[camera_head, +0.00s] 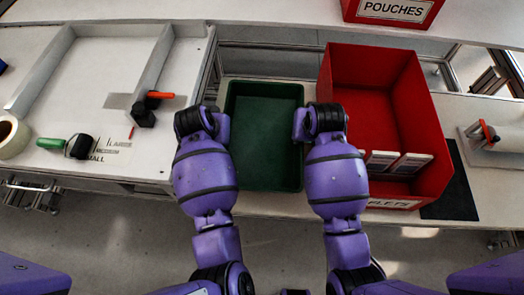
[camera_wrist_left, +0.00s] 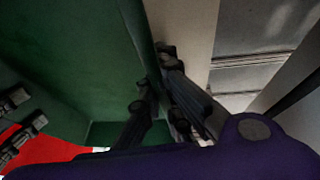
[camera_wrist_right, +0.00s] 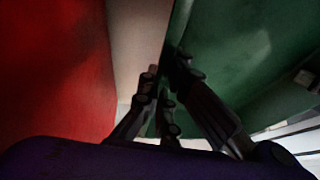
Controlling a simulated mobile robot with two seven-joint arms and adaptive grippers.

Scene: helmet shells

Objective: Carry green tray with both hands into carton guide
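The green tray (camera_head: 265,125) is empty in the middle of the head view, between a white walled fixture and a red bin. My left gripper (camera_head: 220,112) is at its left wall and my right gripper (camera_head: 303,114) is at its right wall. In the left wrist view the fingers (camera_wrist_left: 160,85) straddle the tray's wall (camera_wrist_left: 110,60) and look closed on it. In the right wrist view the fingers (camera_wrist_right: 168,75) do the same on the opposite wall (camera_wrist_right: 225,50). I cannot tell whether the tray touches the table. No carton guide is named by a readable label.
The white walled fixture (camera_head: 85,65) with an orange-handled clamp (camera_head: 150,103) and a green-handled tool (camera_head: 65,145) is at the left. The red bin (camera_head: 425,130) holding white packs stands close on the right. A red "POUCHES" bin (camera_head: 393,12) is behind. A tape roll (camera_head: 10,135) lies far left.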

